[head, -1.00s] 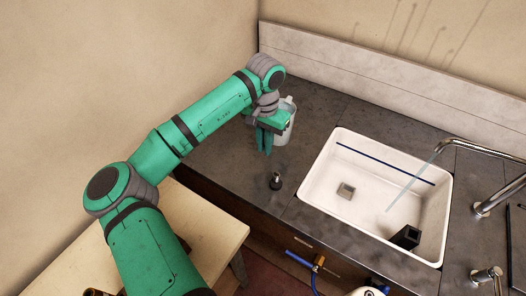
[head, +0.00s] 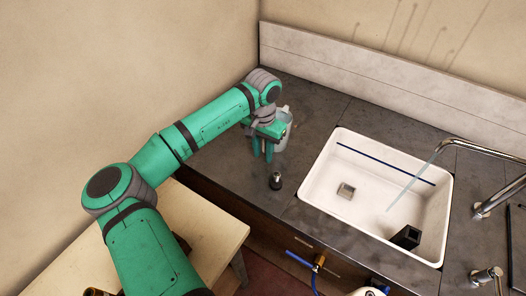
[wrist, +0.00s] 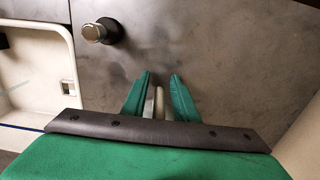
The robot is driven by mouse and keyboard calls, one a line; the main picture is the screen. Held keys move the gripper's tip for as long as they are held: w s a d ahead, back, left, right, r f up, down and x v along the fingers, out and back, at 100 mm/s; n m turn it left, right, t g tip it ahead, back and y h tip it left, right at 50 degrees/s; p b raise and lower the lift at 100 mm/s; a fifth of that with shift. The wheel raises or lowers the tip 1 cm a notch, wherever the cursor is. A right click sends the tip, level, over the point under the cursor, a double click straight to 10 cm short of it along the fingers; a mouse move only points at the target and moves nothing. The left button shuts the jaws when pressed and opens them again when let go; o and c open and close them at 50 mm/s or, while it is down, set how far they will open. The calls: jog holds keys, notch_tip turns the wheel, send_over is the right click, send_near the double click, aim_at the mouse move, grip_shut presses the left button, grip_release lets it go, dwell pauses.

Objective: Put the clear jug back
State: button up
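The clear jug (head: 284,130) stands on the dark counter left of the sink, partly hidden behind my gripper in the head view. My gripper (head: 262,159) points down at the jug's near side, and its green fingers are apart. In the wrist view my gripper (wrist: 160,75) shows a gap between its fingers. A pale narrow piece (wrist: 160,103), perhaps the jug's handle, lies between them near their base, with some space beside it. Most of the jug is hidden in the wrist view.
A small black-and-metal knob-like object (head: 276,181) stands on the counter (head: 225,150) near its front edge; it also shows in the wrist view (wrist: 101,31). The white sink (head: 318,195) with a black block (head: 406,237) is to the right. A wooden table (head: 205,225) is in front.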

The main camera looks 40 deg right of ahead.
dwell(0.3)
notch_tip(320, 180, up, 12)
jog(key=shift+f, duration=0.1)
jog(key=shift+r, duration=0.2)
dwell(0.5)
jog(key=shift+w, duration=0.1)
